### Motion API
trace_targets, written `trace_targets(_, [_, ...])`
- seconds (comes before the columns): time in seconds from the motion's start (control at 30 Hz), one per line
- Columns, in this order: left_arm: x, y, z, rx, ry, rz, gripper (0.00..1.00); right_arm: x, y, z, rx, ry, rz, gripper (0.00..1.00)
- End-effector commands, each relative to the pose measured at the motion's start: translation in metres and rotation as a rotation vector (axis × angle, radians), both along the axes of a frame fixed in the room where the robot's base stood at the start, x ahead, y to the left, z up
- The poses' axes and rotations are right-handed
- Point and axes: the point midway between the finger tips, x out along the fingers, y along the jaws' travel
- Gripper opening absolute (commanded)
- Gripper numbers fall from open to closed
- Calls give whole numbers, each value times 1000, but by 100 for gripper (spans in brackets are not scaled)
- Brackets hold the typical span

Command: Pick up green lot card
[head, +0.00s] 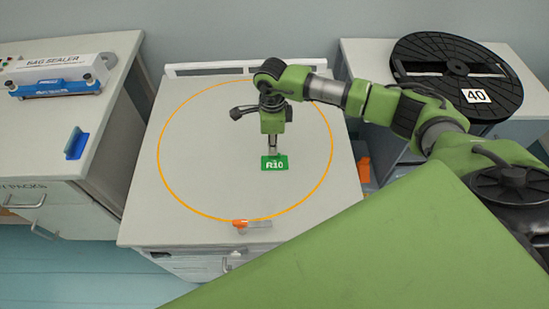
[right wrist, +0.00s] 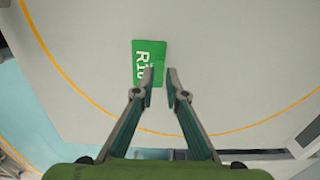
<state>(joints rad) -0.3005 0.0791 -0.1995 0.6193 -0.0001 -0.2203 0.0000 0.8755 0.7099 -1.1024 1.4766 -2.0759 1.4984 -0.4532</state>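The green lot card (head: 274,164), marked R10 in white, lies flat on the pale table inside a yellow-orange ring. It also shows in the right wrist view (right wrist: 147,52), just beyond and partly behind the fingertips. My right gripper (head: 273,151) points down over the card's far edge in the head view. In the right wrist view my right gripper (right wrist: 160,78) is open, its two fingers apart with nothing held. One fingertip overlaps the card in that view; whether it touches the card I cannot tell. My left gripper is not in view.
A bag sealer (head: 62,75) and a small blue holder (head: 76,143) stand on the left counter. A large black reel (head: 455,72) labelled 40 lies on the right counter. An orange-and-clear item (head: 250,224) sits at the table's front edge. The table around the card is clear.

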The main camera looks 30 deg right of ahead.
Motion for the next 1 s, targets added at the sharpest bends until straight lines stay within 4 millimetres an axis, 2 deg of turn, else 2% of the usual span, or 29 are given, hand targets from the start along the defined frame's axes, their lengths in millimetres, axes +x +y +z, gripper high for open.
trace_targets(0.1, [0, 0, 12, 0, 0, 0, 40, -1, 1, -17, 0, 7, -1, 12])
trace_targets(0.3, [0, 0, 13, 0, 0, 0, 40, 1, 1, -37, 1, 2, -1, 12])
trace_targets(0.5, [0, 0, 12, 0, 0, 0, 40, 1, 1, -38, 1, 2, 0, 12])
trace_targets(0.57, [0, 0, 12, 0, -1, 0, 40, 1, 1, -38, 1, 2, 0, 0])
trace_targets(1.0, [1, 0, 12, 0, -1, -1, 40, 1, 1, -35, 1, 0, 0, 0])
